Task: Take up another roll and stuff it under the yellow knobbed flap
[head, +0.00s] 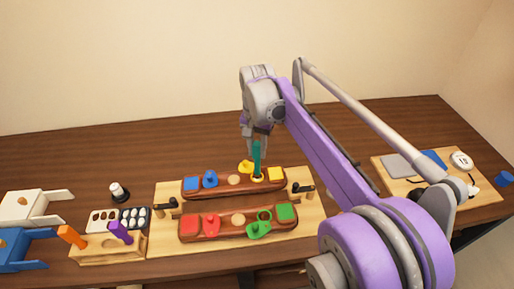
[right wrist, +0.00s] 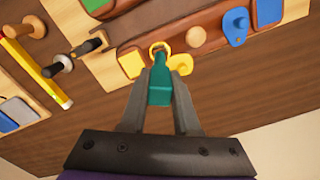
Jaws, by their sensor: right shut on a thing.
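My right gripper (head: 256,140) is shut on a teal tool (head: 256,158). In the right wrist view the fingers (right wrist: 159,78) pinch the tool's block-shaped end (right wrist: 160,87). The tool's lower end meets a yellow ring (head: 257,178) on the back wooden saddle (head: 222,186); how deep it goes is hidden. The yellow knobbed flap (head: 245,166) is swung aside beside the ring and also shows in the right wrist view (right wrist: 180,64). Small white pieces, likely the rolls (head: 134,215), lie in a dark tray at the left. My left gripper is not in view.
The front saddle (head: 228,233) carries a red flap (head: 212,224) and a green knobbed flap (head: 259,230) turned off its ring. A wooden rack (head: 98,249) holds orange and purple handles. A board with pads (head: 405,181) lies right. Bare table shows behind the saddles.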

